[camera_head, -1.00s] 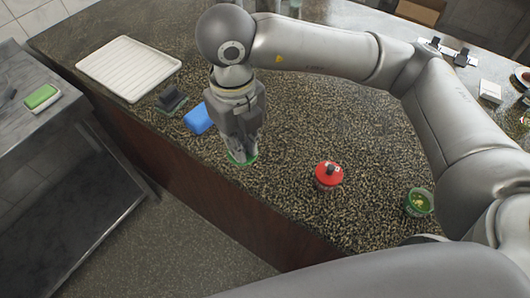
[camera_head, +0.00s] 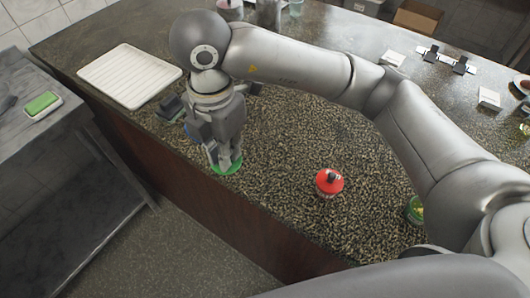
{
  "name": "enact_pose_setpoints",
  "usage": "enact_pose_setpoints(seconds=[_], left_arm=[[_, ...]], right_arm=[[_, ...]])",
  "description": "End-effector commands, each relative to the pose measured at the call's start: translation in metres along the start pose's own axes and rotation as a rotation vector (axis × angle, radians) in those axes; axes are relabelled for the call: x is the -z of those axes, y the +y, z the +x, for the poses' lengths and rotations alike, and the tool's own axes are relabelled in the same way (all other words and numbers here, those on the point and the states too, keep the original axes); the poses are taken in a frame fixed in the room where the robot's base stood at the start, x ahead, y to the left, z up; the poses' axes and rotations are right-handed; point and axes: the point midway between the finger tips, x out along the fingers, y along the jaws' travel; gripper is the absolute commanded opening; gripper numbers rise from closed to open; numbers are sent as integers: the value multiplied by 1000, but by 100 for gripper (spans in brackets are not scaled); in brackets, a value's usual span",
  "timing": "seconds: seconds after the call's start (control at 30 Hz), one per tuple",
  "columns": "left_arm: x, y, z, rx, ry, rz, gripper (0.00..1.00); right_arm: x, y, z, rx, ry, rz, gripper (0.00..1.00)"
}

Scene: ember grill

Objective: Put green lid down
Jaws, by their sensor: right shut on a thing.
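The green lid (camera_head: 228,170) is low at the counter's front edge, under my right gripper (camera_head: 226,160). My right gripper points down and is shut on the lid; its fingers hide the lid's middle. I cannot tell whether the lid touches the counter. A green container (camera_head: 414,210) stands at the right, partly hidden by my arm. My left gripper is not in view.
A jar with a red lid (camera_head: 329,183) stands on the speckled counter (camera_head: 280,190). A white ribbed tray (camera_head: 128,74) and a dark block (camera_head: 169,106) lie to the left. A green sponge (camera_head: 42,103) is on the side table. Counter between gripper and red-lidded jar is clear.

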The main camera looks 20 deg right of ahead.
Motion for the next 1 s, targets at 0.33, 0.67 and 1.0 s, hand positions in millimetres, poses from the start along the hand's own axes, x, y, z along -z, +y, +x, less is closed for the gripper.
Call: enact_pose_setpoints(seconds=[0.33,0.67,1.0], left_arm=[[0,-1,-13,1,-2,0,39],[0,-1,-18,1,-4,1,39],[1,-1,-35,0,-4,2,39]], right_arm=[[-76,-13,49,7,5,3,0],[-104,-16,79,3,0,0,0],[-109,-17,116,2,0,-4,0]])
